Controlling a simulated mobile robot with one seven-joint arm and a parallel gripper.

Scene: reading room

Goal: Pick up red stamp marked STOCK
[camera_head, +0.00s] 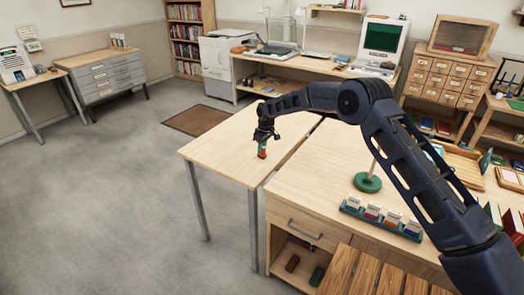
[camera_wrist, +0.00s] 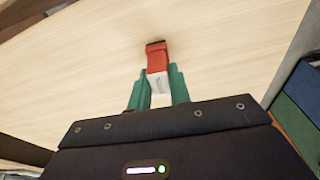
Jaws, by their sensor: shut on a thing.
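The red stamp (camera_wrist: 156,56) is between the green fingertips of my gripper (camera_wrist: 158,82) in the wrist view. It has a red body, a dark end and a white label whose small print I cannot read. In the head view the red stamp (camera_head: 262,149) shows under my gripper (camera_head: 263,137), over the front part of the light wooden table (camera_head: 225,140). My gripper is shut on it. I cannot tell whether the stamp touches the table top.
The table around the stamp is bare. To the right, the adjoining counter holds a green round base with a post (camera_head: 367,182) and a green rack of small labelled blocks (camera_head: 381,217). A computer (camera_head: 383,42) and a drawer cabinet (camera_head: 446,80) stand behind.

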